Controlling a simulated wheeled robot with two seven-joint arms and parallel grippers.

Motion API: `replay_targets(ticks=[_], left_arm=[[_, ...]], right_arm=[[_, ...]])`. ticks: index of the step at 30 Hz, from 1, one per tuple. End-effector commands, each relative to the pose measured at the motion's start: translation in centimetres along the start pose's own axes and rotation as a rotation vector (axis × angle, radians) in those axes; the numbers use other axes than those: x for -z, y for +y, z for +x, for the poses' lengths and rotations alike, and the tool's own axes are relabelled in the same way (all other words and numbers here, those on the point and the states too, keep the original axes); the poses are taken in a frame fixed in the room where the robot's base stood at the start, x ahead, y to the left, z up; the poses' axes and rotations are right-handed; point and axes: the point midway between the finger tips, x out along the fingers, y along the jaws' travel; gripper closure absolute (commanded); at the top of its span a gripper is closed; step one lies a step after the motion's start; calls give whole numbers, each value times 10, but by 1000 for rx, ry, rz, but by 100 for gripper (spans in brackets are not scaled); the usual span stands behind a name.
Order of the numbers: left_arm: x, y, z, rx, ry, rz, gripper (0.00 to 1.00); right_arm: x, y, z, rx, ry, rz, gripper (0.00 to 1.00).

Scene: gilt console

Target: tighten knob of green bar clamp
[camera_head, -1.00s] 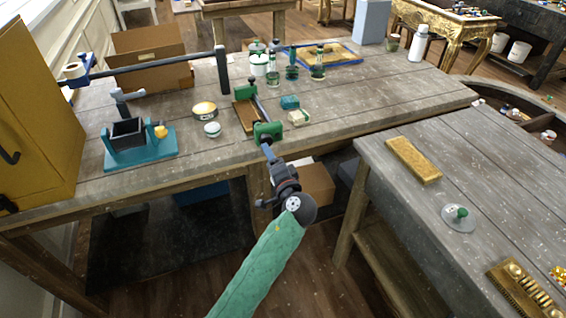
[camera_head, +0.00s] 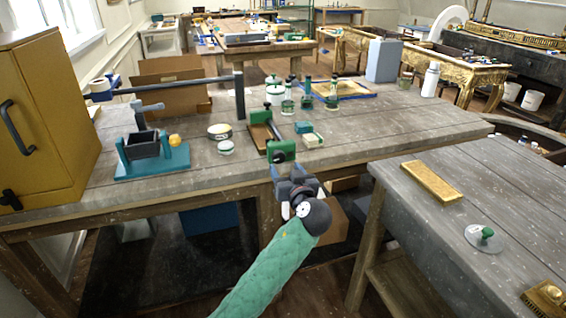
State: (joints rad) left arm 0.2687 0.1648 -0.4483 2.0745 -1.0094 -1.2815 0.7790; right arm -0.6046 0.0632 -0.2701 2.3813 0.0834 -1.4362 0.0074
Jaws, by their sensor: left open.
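The green bar clamp (camera_head: 282,147) sits at the front edge of the wooden workbench. Its dark bar runs back over a brown wooden board (camera_head: 260,136), and a smaller green part (camera_head: 259,115) shows at the far end. A dark round knob (camera_head: 279,157) shows on the clamp's near side, facing me. My left gripper (camera_head: 279,171) is just in front of and below the knob, its blue fingers pointing at it. It is open; the fingertips are small and partly merge with the knob, so I cannot tell whether they touch it. My right gripper is not in view.
A teal vise-like holder (camera_head: 151,163), a tin (camera_head: 219,131) and a yellow cabinet (camera_head: 45,120) are left of the clamp. A second table (camera_head: 460,205) with a gold bar (camera_head: 431,181) stands at right.

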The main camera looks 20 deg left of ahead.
Motion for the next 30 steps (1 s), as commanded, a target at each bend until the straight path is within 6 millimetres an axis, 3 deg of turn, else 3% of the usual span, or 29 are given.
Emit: replay_targets(ticks=[6, 12, 24, 30], left_arm=[[3, -1, 33, 2, 2, 3, 41], [1, 0, 54, 0, 1, 3, 41], [0, 0, 60, 0, 0, 2, 41], [0, 0, 60, 0, 0, 2, 81]], right_arm=[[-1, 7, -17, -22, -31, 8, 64], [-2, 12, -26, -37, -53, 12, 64], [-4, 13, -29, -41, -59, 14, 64], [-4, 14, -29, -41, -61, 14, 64]])
